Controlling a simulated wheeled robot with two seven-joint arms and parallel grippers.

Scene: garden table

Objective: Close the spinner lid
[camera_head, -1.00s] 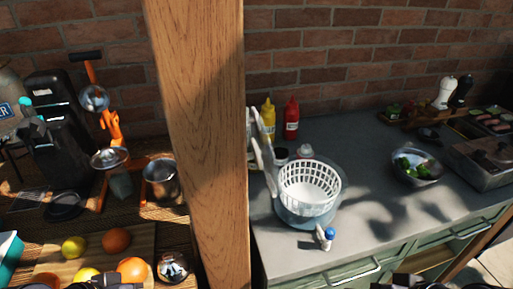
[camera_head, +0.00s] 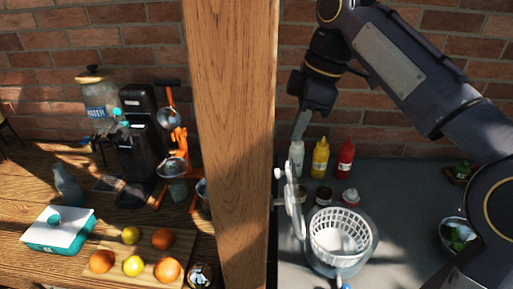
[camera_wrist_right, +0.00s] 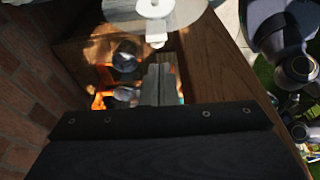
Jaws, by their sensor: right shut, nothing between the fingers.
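The salad spinner (camera_head: 313,257) stands on the grey counter to the right of the wooden post, a clear bowl with a white slotted basket (camera_head: 340,232) inside. Its lid (camera_head: 293,203) stands open and upright at the bowl's left side, seen nearly edge-on. In the right wrist view the lid (camera_wrist_right: 185,12) is a clear disc with a white knob, at the top. My right gripper (camera_head: 300,126) is shut and empty, pointing down just above the lid's upper end; its fingers (camera_wrist_right: 160,82) look apart from the lid in the wrist view. My left gripper is out of view.
The wooden post (camera_head: 235,130) rises close left of the lid. Yellow (camera_head: 320,158) and red (camera_head: 345,158) bottles stand behind the spinner. A metal bowl with greens (camera_head: 458,235) is to the right, partly behind my arm. A fruit board (camera_head: 118,245) lies left.

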